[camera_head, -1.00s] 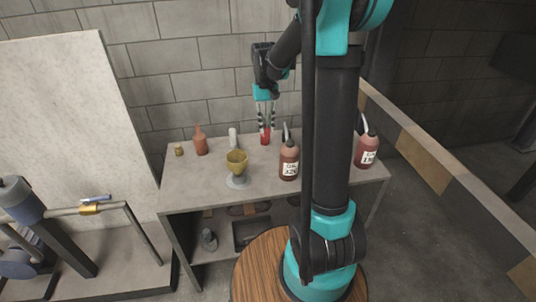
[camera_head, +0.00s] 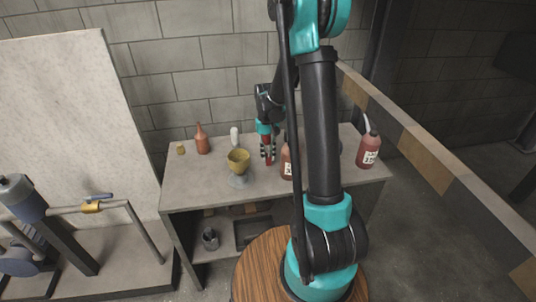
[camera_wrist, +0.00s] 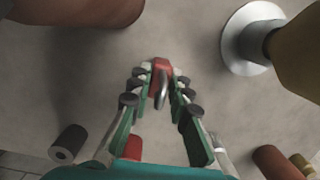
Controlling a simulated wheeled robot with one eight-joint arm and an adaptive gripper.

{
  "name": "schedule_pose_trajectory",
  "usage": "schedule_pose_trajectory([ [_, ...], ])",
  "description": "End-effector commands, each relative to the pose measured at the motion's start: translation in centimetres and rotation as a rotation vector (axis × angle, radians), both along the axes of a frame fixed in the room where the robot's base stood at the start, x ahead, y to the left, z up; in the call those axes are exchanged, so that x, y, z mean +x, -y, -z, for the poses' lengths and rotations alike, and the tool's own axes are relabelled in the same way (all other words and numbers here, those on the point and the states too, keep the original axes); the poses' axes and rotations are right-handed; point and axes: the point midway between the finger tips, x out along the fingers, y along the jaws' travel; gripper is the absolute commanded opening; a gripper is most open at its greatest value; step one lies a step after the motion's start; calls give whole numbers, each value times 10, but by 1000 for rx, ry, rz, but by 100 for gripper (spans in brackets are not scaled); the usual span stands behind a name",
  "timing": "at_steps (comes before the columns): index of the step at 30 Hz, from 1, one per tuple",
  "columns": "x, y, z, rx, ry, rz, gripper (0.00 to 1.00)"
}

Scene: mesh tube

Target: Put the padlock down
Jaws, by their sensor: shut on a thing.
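The padlock (camera_wrist: 161,67) is a small red body with a metal shackle. In the wrist view my gripper (camera_wrist: 160,78) is shut on it, with a fingertip on each side. In the head view my gripper (camera_head: 267,153) points down over the grey table (camera_head: 205,187), between the yellow goblet (camera_head: 238,158) and a brown-red bottle (camera_head: 286,163). The padlock's red (camera_head: 268,160) shows between the fingers there. I cannot tell whether the padlock touches the tabletop.
The goblet's metal foot (camera_wrist: 240,50) is at the upper right of the wrist view, the large bottle (camera_wrist: 75,12) at the upper left. A red object (camera_wrist: 128,148) and a dark cylinder (camera_wrist: 68,144) are lower down. Another bottle (camera_head: 368,150) stands at the table's right. Bare tabletop surrounds the padlock.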

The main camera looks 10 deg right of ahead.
Motion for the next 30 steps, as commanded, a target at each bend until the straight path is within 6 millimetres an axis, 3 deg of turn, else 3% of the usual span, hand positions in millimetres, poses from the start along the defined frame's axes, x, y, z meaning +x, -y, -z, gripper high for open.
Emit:
schedule_pose_trajectory([
  [8,0,0,2,0,0,0,0],
  [9,0,0,2,0,0,0,21],
  [14,0,0,2,0,0,0,39],
  [24,0,0,-1,0,0,0,39],
  [30,3,0,-25,0,0,0,39],
])
